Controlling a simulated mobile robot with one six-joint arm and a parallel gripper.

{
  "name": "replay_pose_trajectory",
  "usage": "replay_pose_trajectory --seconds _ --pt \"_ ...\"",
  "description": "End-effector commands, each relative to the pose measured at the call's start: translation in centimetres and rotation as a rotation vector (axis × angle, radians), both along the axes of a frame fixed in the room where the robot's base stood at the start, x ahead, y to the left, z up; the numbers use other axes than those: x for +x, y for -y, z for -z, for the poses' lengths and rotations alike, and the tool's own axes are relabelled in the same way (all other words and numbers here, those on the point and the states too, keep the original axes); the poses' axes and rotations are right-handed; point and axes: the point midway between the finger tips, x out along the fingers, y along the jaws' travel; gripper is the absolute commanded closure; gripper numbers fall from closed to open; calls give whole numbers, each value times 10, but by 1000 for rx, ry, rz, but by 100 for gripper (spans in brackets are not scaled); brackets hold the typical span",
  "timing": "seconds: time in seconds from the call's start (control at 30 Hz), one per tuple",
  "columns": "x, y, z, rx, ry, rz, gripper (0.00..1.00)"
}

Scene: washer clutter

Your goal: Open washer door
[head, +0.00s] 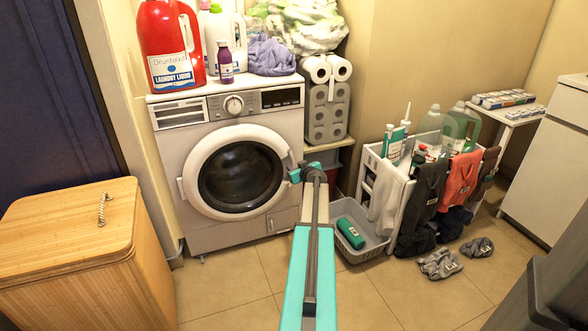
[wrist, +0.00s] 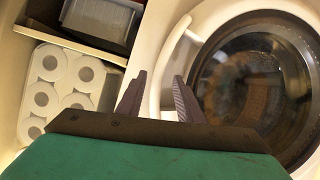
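The white washer (head: 250,108) stands against the wall. Its round door (head: 241,172), with a white ring and dark glass, looks shut. In the wrist view the door (wrist: 262,85) fills the right side, and a pale handle (wrist: 180,38) is on its rim on the toilet-roll side. My gripper (head: 308,172) is in front of the door's right edge in the head view and hides part of it there. The handle appears beyond the fingertips.
Bottles (head: 172,45) and laundry crowd the washer top. A wooden hamper (head: 75,230) stands at left. Right of the washer are packed toilet rolls (head: 328,112), a grey basket (head: 361,248) and a white cart (head: 370,166) with hanging clothes. The floor before the washer is partly clear.

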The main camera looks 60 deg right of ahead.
Motion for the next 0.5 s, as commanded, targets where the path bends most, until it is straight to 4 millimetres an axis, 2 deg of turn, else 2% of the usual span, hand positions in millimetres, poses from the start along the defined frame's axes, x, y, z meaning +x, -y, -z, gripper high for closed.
replay_pose_trajectory --seconds 0.2,0.5 --pt "13 10 7 0 0 0 67" --pt "17 13 9 0 0 0 67"
